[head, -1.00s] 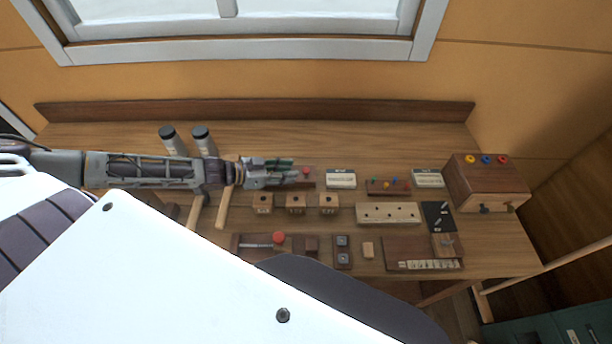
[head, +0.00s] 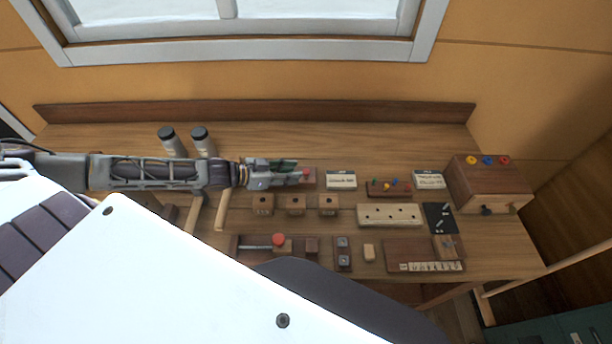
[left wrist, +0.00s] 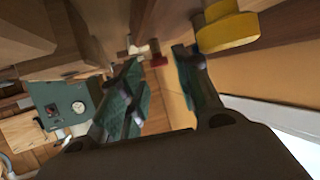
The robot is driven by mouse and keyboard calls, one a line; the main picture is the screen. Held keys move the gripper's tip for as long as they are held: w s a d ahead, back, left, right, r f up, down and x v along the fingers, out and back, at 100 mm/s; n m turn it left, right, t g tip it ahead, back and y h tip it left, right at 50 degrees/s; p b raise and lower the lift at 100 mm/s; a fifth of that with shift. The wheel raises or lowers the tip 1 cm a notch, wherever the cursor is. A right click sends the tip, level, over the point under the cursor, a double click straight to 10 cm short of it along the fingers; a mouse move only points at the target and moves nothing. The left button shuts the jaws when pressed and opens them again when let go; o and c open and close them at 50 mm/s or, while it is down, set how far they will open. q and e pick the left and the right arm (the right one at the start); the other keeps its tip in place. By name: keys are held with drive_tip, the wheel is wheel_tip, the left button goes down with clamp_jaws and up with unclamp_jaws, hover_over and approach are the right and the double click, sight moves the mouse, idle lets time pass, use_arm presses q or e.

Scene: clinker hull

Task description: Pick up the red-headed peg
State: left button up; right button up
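A large yellow disc-shaped head (left wrist: 228,32) is close by the right-hand finger there. My left gripper (head: 296,171) reaches in low over the bench, hiding most of the brown block. Its green-padded fingers (left wrist: 156,66) are apart with nothing between them. I cannot tell whether a finger touches the block. My right gripper is not in view.
Wooden cubes with holes (head: 296,205) stand in front of the gripper. Two dark-capped cylinders (head: 170,140) stand behind the arm. A box with coloured knobs (head: 492,185) stands at the right end.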

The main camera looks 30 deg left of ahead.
sight(302, 179)
use_arm(q)
drive_tip(key=shift+b+x, duration=0.45)
drive_tip(key=shift+x, duration=1.75)
drive_tip(key=shift+d+f, duration=0.1)
drive_tip(key=shift+f, duration=0.05)
drive_tip(key=c, duration=0.5)
